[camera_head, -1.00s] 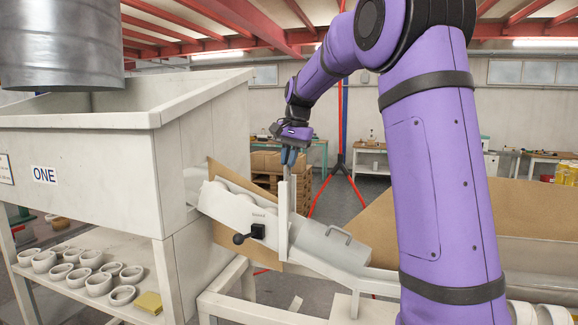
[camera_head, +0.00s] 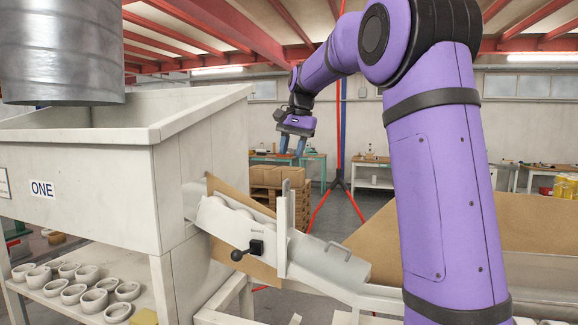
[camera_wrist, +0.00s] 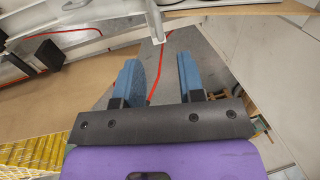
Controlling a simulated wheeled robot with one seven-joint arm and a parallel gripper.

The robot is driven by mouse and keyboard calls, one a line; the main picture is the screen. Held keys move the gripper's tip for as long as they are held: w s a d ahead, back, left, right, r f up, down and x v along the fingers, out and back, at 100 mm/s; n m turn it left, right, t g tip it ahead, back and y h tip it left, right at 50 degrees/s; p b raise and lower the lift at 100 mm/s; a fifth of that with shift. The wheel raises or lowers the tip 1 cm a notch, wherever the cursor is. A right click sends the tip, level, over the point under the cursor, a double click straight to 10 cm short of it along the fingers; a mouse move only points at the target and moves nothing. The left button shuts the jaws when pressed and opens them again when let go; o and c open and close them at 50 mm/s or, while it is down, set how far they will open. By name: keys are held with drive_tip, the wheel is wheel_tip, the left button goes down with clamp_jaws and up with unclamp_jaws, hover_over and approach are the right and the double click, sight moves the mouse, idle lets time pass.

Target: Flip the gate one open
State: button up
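Gate one appears to be the upright white plate (camera_head: 284,228) standing across the sloping chute (camera_head: 226,222) that leaves the hopper marked ONE. Its top sticks up well above the chute. My gripper (camera_head: 291,146) is above the gate's top and apart from it. Its two blue fingers are spread with nothing between them. In the wrist view my open gripper (camera_wrist: 158,76) shows the same empty gap. A narrow white upright part, likely the gate (camera_wrist: 156,22), shows beyond the fingertips at the top.
The large white hopper (camera_head: 95,150) stands left of the chute. A cover with a handle (camera_head: 335,262) lies on the chute right of the gate. Several white rings stand on the shelf below the hopper.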

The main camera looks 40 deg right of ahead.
drive_tip(key=shift+s+d+r, duration=0.15)
drive_tip(key=shift+s+r, duration=0.05)
drive_tip(key=shift+r, duration=0.85)
drive_tip(key=shift+s+d+r, duration=0.1)
drive_tip(key=shift+s+r, duration=0.05)
drive_tip(key=shift+r, duration=0.85)
drive_tip(key=s+a+f+n+t, duration=0.1)
drive_tip(key=s+a+f+n, duration=0.1)
drive_tip(key=s+a, duration=0.45)
drive_tip(key=s+a+f+n+t, duration=0.1)
drive_tip(key=s+a+n, duration=0.25)
drive_tip(key=s, duration=0.55)
drive_tip(key=s+a+f+n, duration=0.2)
drive_tip(key=s+a+f, duration=0.1)
drive_tip(key=s+f, duration=0.3)
drive_tip(key=s+a+f+n+t+h, duration=0.1)
drive_tip(key=s+a+f+n, duration=0.2)
drive_tip(key=s+f, duration=0.4)
drive_tip(key=s, duration=0.3)
drive_tip(key=shift+s+a+f+t, duration=0.15)
drive_tip(key=shift+s+a+t, duration=0.15)
drive_tip(key=shift+s, duration=0.05)
